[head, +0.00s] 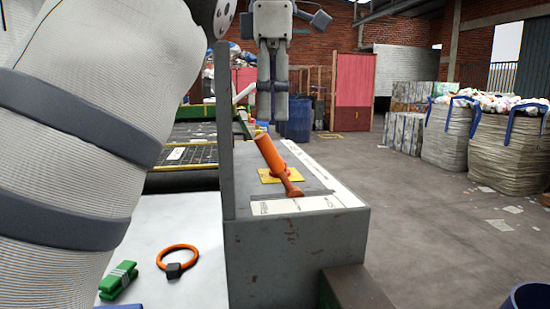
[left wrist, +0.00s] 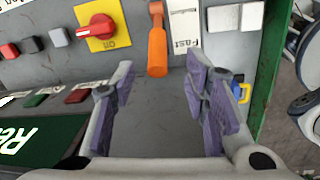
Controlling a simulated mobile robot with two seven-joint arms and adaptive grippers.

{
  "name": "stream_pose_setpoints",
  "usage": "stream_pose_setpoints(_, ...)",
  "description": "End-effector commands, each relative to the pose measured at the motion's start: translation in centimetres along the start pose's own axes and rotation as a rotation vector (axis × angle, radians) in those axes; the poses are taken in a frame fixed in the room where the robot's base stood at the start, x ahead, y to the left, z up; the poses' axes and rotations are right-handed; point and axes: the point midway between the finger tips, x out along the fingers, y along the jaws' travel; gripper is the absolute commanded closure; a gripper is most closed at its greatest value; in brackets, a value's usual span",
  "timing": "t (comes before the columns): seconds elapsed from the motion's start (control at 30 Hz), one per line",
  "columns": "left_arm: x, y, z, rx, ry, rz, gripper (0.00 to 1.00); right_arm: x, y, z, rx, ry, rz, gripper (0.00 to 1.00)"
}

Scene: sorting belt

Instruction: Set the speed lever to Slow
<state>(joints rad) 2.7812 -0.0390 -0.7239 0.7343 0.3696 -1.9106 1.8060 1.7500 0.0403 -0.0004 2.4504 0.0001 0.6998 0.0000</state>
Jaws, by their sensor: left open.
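The speed lever has an orange handle (head: 270,153) and stands tilted on the grey control box (head: 290,245). In the left wrist view its orange handle (left wrist: 157,52) points toward my gripper, beside a white label reading "Fast" (left wrist: 185,25). Pale label strips (head: 290,206) lie by the lever in the head view; their print is too small to read there. My left gripper (head: 272,112) hangs beyond and above the lever, its fingers open. In the left wrist view the open fingers (left wrist: 162,72) stand either side of the handle's end, empty. My right gripper is out of view.
A red knob on a yellow plate (left wrist: 97,27) sits left of the lever in the left wrist view. A thin grey upright panel (head: 227,130) edges the box. An orange ring (head: 178,260) and a green bundle (head: 119,280) lie on the white surface.

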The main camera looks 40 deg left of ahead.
Motion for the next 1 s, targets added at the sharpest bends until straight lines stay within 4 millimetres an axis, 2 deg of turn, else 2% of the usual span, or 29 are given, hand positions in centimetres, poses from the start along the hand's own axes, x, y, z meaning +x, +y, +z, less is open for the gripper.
stream_pose_setpoints(0.03, 1.3, 0.1, 0.0, -0.010, 0.005, -0.007, 0.59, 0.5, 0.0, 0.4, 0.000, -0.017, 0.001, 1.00)
stream_pose_setpoints(0.4, 8.7, 0.0, -0.1, -0.005, -0.004, 0.003, 0.59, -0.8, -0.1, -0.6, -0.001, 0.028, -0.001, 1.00)
stream_pose_setpoints(0.53, 9.9, 0.1, -0.1, -0.005, -0.003, 0.001, 0.59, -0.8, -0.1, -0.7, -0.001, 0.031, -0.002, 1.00)
stream_pose_setpoints(0.77, 10.2, 0.1, 0.0, -0.004, -0.002, 0.001, 0.59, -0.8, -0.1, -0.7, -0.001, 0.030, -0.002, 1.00)
stream_pose_setpoints(0.8, 10.2, 0.1, 0.0, -0.005, -0.002, 0.001, 0.61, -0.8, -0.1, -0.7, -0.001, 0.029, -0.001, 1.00)
stream_pose_setpoints(0.97, 10.2, 0.1, 0.0, -0.005, -0.002, 0.001, 0.97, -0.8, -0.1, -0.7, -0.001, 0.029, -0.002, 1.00)
stream_pose_setpoints(1.0, 10.2, 0.1, 0.0, -0.005, -0.002, 0.000, 1.00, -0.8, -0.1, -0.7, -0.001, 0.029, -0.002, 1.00)
